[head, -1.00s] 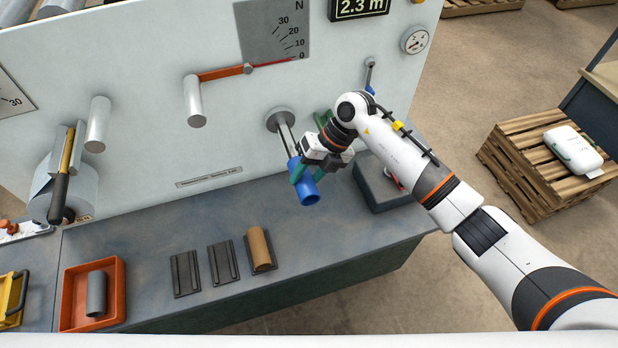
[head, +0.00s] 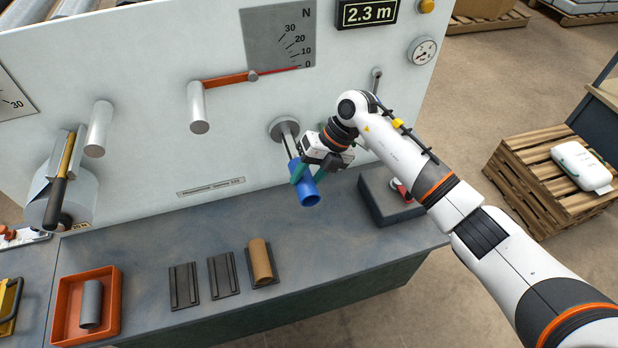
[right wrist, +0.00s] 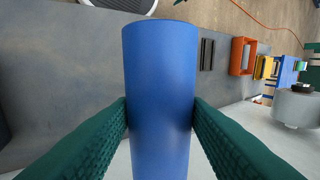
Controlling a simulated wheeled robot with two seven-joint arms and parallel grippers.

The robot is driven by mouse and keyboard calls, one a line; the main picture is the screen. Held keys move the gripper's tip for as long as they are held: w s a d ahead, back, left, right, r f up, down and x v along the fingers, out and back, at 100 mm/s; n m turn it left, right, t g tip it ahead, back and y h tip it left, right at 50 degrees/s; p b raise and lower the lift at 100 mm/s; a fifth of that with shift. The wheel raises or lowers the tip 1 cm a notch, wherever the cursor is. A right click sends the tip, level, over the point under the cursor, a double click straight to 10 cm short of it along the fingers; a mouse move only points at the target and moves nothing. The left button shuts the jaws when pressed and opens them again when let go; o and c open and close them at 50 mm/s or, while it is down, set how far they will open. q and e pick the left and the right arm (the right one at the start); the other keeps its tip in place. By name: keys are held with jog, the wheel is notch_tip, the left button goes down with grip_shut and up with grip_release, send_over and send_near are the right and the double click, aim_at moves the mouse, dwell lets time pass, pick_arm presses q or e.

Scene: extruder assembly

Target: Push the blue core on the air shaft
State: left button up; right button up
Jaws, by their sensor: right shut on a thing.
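The blue core (head: 306,192) is a short blue tube. It sits at the front end of the air shaft (head: 286,138), a thin rod standing out from a round grey flange on the white panel. Core and shaft look lined up in the head view; how far the core is over the shaft cannot be told. My right gripper (head: 308,176) is shut on the core, with a green finger on each side. In the right wrist view the core (right wrist: 160,90) stands between both green fingers. The left gripper is not in view.
Below on the bench are an orange tray (head: 62,318) with a grey tube (head: 91,304), two dark empty cradles (head: 224,275) and a brown core (head: 260,262) on a third. A dark box (head: 384,200) is right of the core. Rollers (head: 198,108) stick out of the panel on the left.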

dwell(0.4)
jog(key=o, duration=1.1)
jog(key=shift+c, duration=0.2)
jog(key=b+v, duration=0.2)
jog(key=v, duration=1)
jog(key=shift+b, duration=0.35)
